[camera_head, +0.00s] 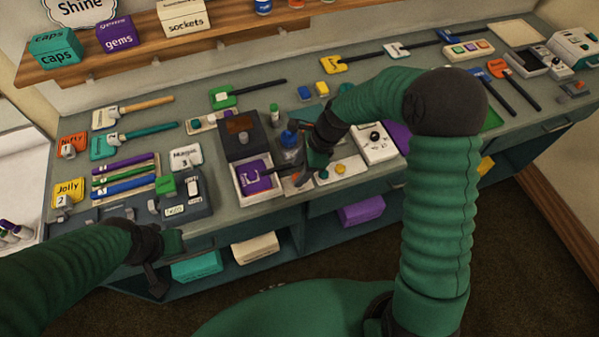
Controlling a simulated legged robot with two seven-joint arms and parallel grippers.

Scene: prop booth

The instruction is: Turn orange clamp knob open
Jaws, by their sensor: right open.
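A small orange part (299,179), which may be the clamp knob, shows at the right side of a white box (245,193) near the bench's front edge; it is partly hidden and its turn cannot be read. A purple piece (258,177) lies in that box. My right gripper (306,174) points down just beside the orange part, with its jaws open; whether it touches it cannot be told. My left gripper (165,268) hangs in front of the bench's front edge at the left, away from the box, and its jaws are not clear.
A dark upright panel (239,132) stands behind the white box, with a blue-capped bottle (289,139) close to my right gripper. A white panel with a dark knob (376,143) is to the right. A grey device (183,196) and colored rods (124,177) lie left.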

